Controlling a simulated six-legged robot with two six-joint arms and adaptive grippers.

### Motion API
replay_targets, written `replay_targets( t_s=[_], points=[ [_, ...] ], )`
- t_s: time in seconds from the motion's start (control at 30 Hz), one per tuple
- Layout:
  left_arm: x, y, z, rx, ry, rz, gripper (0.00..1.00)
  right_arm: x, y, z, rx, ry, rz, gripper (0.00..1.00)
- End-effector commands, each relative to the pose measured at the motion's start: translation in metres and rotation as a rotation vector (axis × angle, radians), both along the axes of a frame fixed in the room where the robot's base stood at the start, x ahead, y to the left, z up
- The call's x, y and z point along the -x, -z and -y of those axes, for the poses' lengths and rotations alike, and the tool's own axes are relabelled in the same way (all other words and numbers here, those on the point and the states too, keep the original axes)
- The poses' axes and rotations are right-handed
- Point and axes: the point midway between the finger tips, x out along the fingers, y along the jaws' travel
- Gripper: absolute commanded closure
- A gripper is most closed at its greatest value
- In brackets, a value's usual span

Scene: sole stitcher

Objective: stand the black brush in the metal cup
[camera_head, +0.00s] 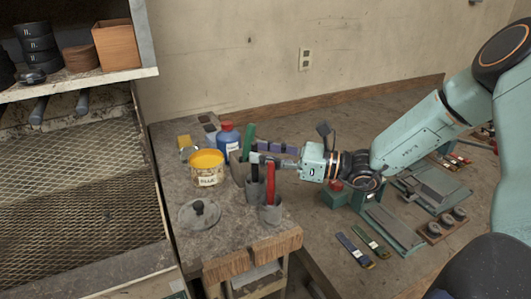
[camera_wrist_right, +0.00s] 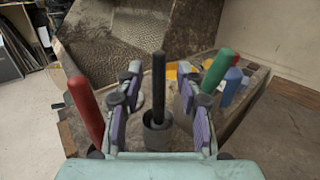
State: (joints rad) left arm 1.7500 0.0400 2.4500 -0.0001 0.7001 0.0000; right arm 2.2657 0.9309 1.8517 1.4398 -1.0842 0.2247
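The black brush (camera_wrist_right: 158,85) stands upright, its black handle up, with its lower end inside the metal cup (camera_wrist_right: 155,136) in the right wrist view. The head view shows the same grey cup (camera_head: 255,191) on the bench, the dark handle (camera_head: 254,170) rising from it. My right gripper (camera_head: 262,154) reaches in from the right, level with the handle. In the wrist view its purple-padded fingers (camera_wrist_right: 162,78) are spread, one on each side of the handle, with gaps visible. The brush's bristle end is hidden in the cup. My left gripper is out of view.
A green handle (camera_head: 248,141), blue bottle (camera_head: 228,140) and yellow tub (camera_head: 207,171) crowd behind and left.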

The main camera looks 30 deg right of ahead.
Motion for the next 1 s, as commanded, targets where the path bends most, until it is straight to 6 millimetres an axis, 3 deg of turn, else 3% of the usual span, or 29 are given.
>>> replay_targets(
  t_s=[0.43, 1.0],
  points=[
    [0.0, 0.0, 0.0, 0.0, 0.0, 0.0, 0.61, 0.0, -0.007, 0.001, -0.002, 0.002, 0.002, 0.58],
    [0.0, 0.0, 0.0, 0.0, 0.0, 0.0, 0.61, 0.002, -0.079, -0.001, -0.002, 0.0, 0.008, 0.58]
  ],
)
